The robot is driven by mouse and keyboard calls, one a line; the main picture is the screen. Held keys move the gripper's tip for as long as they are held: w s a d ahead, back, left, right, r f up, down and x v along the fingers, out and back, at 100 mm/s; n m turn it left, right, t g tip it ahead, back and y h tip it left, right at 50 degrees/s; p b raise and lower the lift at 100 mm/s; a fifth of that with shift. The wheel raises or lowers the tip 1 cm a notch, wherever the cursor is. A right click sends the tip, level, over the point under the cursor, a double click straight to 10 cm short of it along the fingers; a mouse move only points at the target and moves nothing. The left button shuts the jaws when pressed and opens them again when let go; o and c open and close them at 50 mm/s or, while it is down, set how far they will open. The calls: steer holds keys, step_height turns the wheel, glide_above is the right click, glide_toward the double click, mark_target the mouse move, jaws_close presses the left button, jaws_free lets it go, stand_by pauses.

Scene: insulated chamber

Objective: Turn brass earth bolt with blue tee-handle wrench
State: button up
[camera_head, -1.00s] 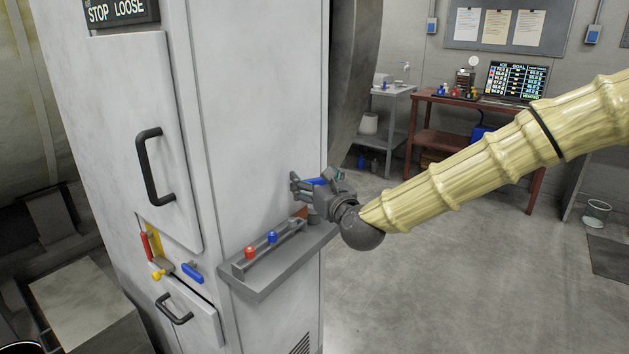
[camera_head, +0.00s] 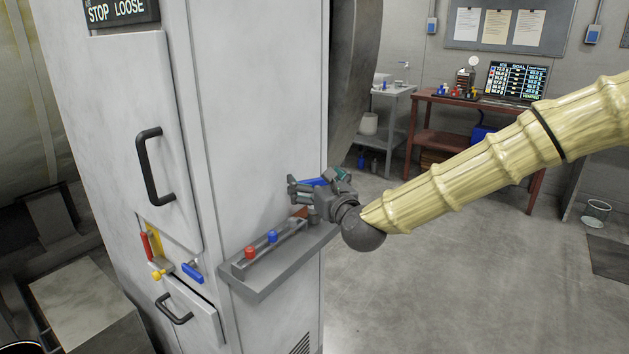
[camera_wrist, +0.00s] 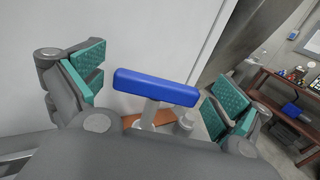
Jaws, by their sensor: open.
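The blue tee-handle wrench (camera_wrist: 155,88) stands upright on the shelf, with its blue crossbar on a grey shank. Its crossbar lies between the teal-padded fingers of my gripper (camera_wrist: 155,92) in the wrist view, with gaps at both ends. In the head view my gripper (camera_head: 317,182) is at the right end of the shelf, and a bit of the blue crossbar (camera_head: 312,182) shows between the fingers. My gripper is open and holds nothing. The lower shank is partly hidden. I cannot pick out the brass earth bolt for sure; a yellow knob (camera_head: 159,274) sits low on the cabinet front.
The grey shelf (camera_head: 258,287) on the cabinet side carries a red-topped piece (camera_head: 250,252) and a blue-topped piece (camera_head: 272,237). The cabinet front has a red lever (camera_head: 146,246), a blue handle (camera_head: 193,273) and black door handles (camera_head: 153,168).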

steer(key=v, duration=1.1)
steer(key=shift+s, duration=0.35)
steer(key=shift+d, duration=0.15)
steer(key=shift+c, duration=0.4)
steer(key=c, duration=1.6)
steer(key=shift+o, duration=0.2)
